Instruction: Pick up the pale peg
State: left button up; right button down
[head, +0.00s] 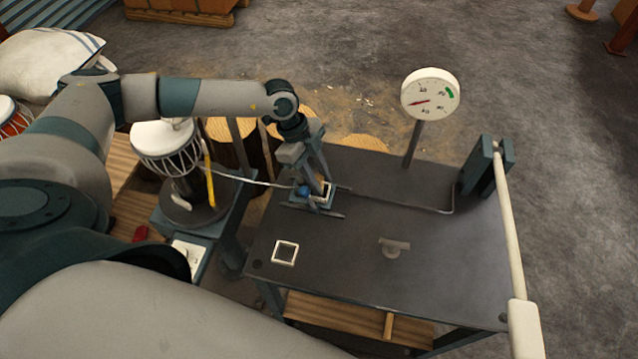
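My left gripper (318,194) points down over the dark bench, at a small blue-grey fixture (297,204) near the bench's back left. A small blue block (303,191) and a pale edge show close to its fingertips. The fingers are small and overlap the fixture, so I cannot tell whether they are open or shut on anything. No pale peg shows clearly; it may be partly hidden there. A pale grey T-shaped piece (395,246) lies apart on the bench, right of the gripper. My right gripper is not in view.
A dial gauge (430,95) stands at the bench's back. A long pale lever (510,225) runs down its right side. A white square outline (285,253) marks the front left. A goblet drum (166,150) stands left, with a cord (250,181) reaching the fixture.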

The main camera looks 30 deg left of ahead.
aim_at(323, 179)
pick_arm(q)
jog(key=shift+c, duration=0.2)
grip_shut()
jog(key=shift+r, duration=0.1)
jog(key=shift+r+b, duration=0.4)
jog(key=shift+r, duration=0.1)
notch_tip(323, 179, up, 2)
jog(key=shift+r+b, duration=0.1)
jog(key=shift+b, duration=0.5)
jog(key=s+d+r+b, duration=0.4)
jog(key=d+r, duration=0.3)
jog(key=d, duration=0.3)
jog(key=shift+s+r, duration=0.35)
jog(key=shift+s, duration=0.45)
